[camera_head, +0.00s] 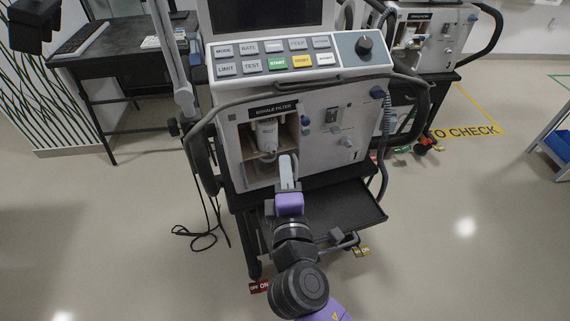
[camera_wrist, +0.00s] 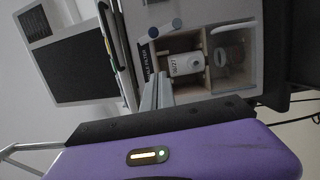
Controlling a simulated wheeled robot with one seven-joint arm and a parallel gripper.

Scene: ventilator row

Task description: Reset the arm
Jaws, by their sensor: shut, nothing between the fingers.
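In the wrist view my gripper (camera_wrist: 163,80) shows as grey fingers beside the bay's edge. A white filter canister (camera_head: 267,134) stands in the bay; in the wrist view the canister (camera_wrist: 187,64) lies sideways with printing on it. My fingers look apart from the canister, but the exact gap cannot be told. The ventilator (camera_head: 330,160) is a white unit with a button panel.
A black tray (camera_head: 345,207) juts out below the ventilator. A second ventilator (camera_head: 435,35) stands at the back right. A dark desk (camera_head: 120,60) is at the left. Floor at the front right is clear.

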